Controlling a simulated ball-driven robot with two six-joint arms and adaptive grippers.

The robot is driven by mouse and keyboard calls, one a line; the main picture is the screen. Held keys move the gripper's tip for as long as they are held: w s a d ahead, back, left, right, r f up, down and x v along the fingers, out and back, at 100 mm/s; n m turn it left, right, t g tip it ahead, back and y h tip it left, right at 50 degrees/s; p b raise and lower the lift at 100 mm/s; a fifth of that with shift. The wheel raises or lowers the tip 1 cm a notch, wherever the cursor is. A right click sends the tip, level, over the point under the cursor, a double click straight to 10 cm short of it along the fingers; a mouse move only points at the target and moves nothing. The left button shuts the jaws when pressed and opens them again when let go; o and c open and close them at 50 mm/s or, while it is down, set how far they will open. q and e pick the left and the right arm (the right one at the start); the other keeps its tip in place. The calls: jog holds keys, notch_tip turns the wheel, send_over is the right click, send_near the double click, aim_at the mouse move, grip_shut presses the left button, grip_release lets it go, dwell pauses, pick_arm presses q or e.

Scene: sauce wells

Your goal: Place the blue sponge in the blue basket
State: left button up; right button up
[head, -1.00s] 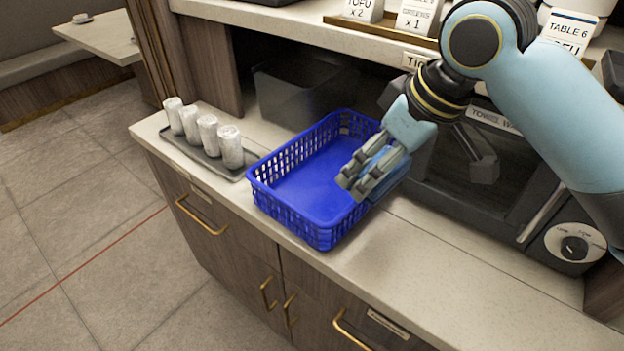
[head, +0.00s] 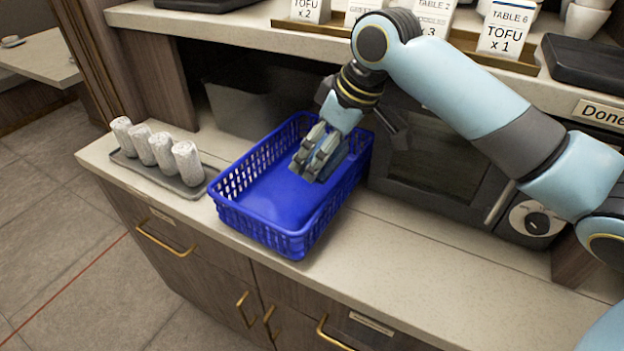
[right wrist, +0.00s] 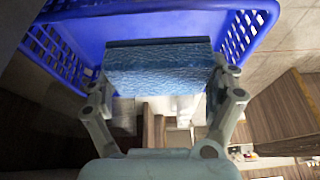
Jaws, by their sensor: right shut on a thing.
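The blue basket (head: 262,231) stands on the counter in the head view, its open top facing up. My right gripper (head: 307,172) is over the right-hand part of the basket's opening. It is shut on the blue sponge (right wrist: 158,75), which shows between the two fingers in the right wrist view. In the head view only a strip of the sponge shows behind the fingers. The basket's wall (right wrist: 180,22) shows beyond the sponge in the right wrist view. I cannot tell whether the sponge touches the basket. My left gripper is not in view.
A grey tray (head: 192,190) with several white rolled towels (head: 162,151) lies left of the basket. A dark oven with a knob (head: 537,222) stands to the right under a shelf with order cards (head: 507,30). The counter (head: 420,258) right of the basket is clear.

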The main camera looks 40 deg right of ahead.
send_over(307, 193)
jog(key=s, duration=0.1)
jog(key=f, duration=0.4)
jog(key=f+p, duration=0.1)
jog(key=f, duration=0.3)
jog(key=shift+s+d, duration=0.1)
jog(key=shift+d, duration=0.1)
jog(key=shift+f, duration=2)
jog(key=shift+f, duration=0.1)
jog(key=o, duration=0.9)
jog(key=shift+c, duration=0.2)
jog(key=shift+s+d+r, duration=0.1)
jog(key=shift+r, duration=0.25)
jog(key=v, duration=1)
jog(key=shift+s+r+p, duration=0.15)
jog(key=shift+r+p, duration=0.15)
jog(key=shift+r, duration=0.05)
jog(key=shift+s+r, duration=0.15)
jog(key=shift+r, duration=0.2)
